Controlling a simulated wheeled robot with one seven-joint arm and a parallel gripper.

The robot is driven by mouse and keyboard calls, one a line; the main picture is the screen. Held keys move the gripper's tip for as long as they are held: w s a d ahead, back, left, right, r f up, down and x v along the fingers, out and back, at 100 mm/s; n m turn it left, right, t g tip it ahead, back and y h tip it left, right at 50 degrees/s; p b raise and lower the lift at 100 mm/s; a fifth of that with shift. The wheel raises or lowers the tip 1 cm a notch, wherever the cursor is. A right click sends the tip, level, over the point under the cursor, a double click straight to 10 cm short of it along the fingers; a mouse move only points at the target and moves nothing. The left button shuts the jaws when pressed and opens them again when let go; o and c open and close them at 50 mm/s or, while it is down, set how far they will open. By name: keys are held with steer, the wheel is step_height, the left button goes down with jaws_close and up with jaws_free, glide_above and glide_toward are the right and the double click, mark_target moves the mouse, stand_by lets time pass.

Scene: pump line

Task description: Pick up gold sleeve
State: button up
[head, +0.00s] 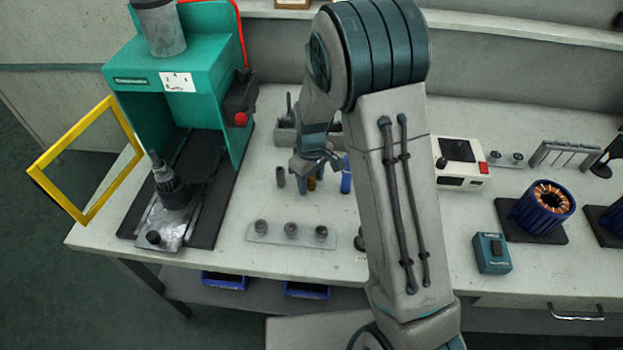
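The gold sleeve (311,184) stands on the white bench, mostly hidden behind my gripper. My gripper (312,184) points down at it, with a finger on the near left and the other parts overlapping the sleeve's upper part. Only a small gold patch shows between and below the fingers. I cannot tell whether the fingers touch the sleeve or stand apart from it. A dark grey sleeve (280,177) stands just left of my gripper, and a blue sleeve (346,176) stands just right of it, partly behind my arm.
A pale plate with several grey pegs (291,233) lies in front. A green press (185,80) with an open yellow guard (85,160) stands left. A grey bin (286,132) is behind my gripper. A white device (460,163) and a copper-wound motor part (543,208) are right.

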steer(key=c, duration=0.7)
steer(key=shift+r, duration=0.1)
steer(key=shift+r, duration=0.45)
steer(key=r, duration=0.3)
steer(key=shift+s+d+r, duration=0.1)
steer(key=shift+s+r, duration=0.1)
steer(key=shift+s, duration=0.05)
steer(key=shift+s+d+r+b, duration=0.25)
steer(key=shift+s+d+r, duration=0.75)
steer(key=shift+s, duration=0.65)
steer(key=shift+s+d+r+b, duration=0.25)
steer(key=shift+s+d+r, duration=0.45)
steer(key=shift+s+r, duration=0.75)
steer(key=shift+s+d+r+b, duration=0.25)
steer(key=shift+s+d+r, duration=0.6)
steer(key=shift+s, duration=1)
steer(key=shift+s, duration=0.1)
